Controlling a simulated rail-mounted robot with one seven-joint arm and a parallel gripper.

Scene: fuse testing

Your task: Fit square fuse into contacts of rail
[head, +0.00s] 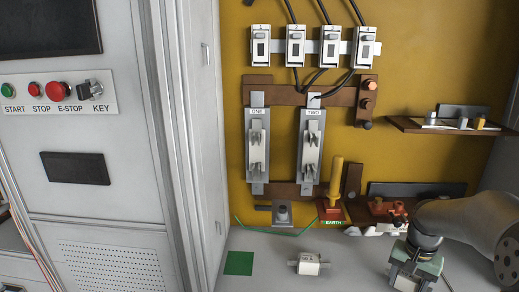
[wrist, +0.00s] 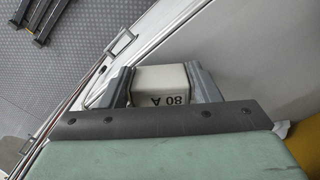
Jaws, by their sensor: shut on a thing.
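A cream block-shaped fuse (wrist: 160,82) marked "80 A" is between the two grey fingers of my gripper (wrist: 163,88) in the wrist view. The fingers press on its two sides; its lower part is hidden. In the head view my gripper (head: 404,282) is at the bottom right, pointing down, low over the bench and away from the rails. Two upright contact rails, ONE (head: 257,145) and TWO (head: 311,145), stand on the yellow back panel, each with upper and lower metal clips. No fuse shows in either rail's clips.
Another white fuse (head: 309,265) lies on the grey bench near a green square (head: 239,263). A yellow-handled tool (head: 336,180) stands by the EARTH label. A shelf (head: 440,126) juts out at right. A grey cabinet (head: 75,170) bounds the left side.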

